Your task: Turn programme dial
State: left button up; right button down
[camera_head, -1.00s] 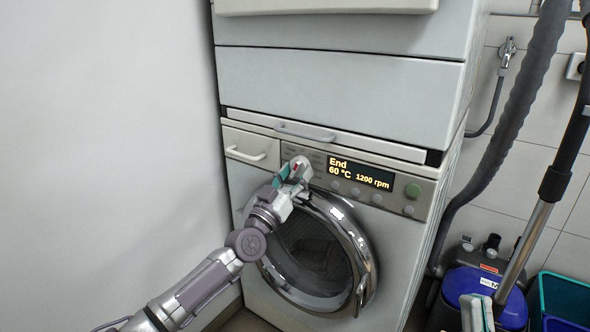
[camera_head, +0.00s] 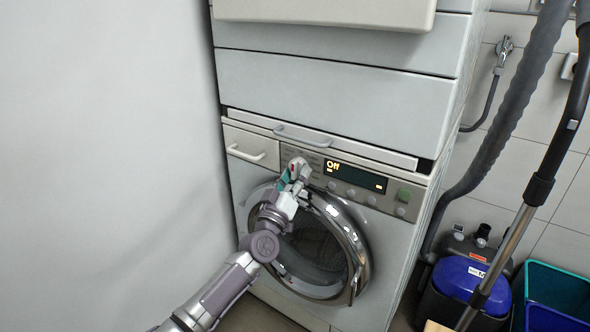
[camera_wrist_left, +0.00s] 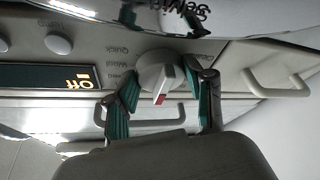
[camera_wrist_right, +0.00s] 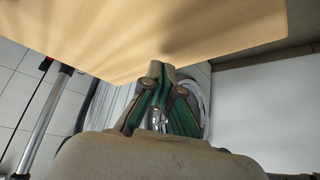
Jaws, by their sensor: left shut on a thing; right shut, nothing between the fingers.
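The programme dial (camera_wrist_left: 158,70) is a light round knob with a raised grip bar and a red mark, on the washing machine's panel. My left gripper (camera_head: 298,168) covers most of it in the head view. In the left wrist view my left gripper (camera_wrist_left: 163,92) has its green-padded fingers on both sides of the dial and is shut on it. The display (camera_head: 356,177) beside it reads "Off". My right gripper (camera_wrist_right: 162,78) shows only in the right wrist view, with its fingertips together and nothing between them.
The round glass door (camera_head: 318,248) is closed below the panel, and a drawer handle (camera_head: 246,154) is left of the dial. A blue-black vacuum cleaner (camera_head: 470,278) with a hose stands at right. A wooden board (camera_wrist_right: 150,35) is close above my right gripper.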

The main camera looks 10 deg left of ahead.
pick_arm(q)
jog(key=shift+n+p, duration=0.3)
jog(key=shift+n, duration=0.1)
pick_arm(e)
jog(key=shift+s+d+f+g+h, duration=0.1)
jog(key=shift+s+d+f+g, duration=0.25)
jog(key=shift+s, duration=0.35)
jog(key=shift+s+d+f+g+h, duration=0.1)
jog(key=shift+s+f+g, duration=0.05)
jog(key=shift+s+g, duration=0.4)
jog(key=shift+s+d+f+g+h, duration=0.1)
jog(key=shift+s+d+f+g, duration=0.15)
jog(key=shift+s, duration=0.55)
pick_arm(q)
jog(key=o, duration=1.2)
jog(key=shift+s, duration=0.1)
pick_arm(e)
jog(key=shift+a, duration=0.1)
pick_arm(q)
jog(key=v, duration=1.2)
jog(key=shift+d+r, duration=0.1)
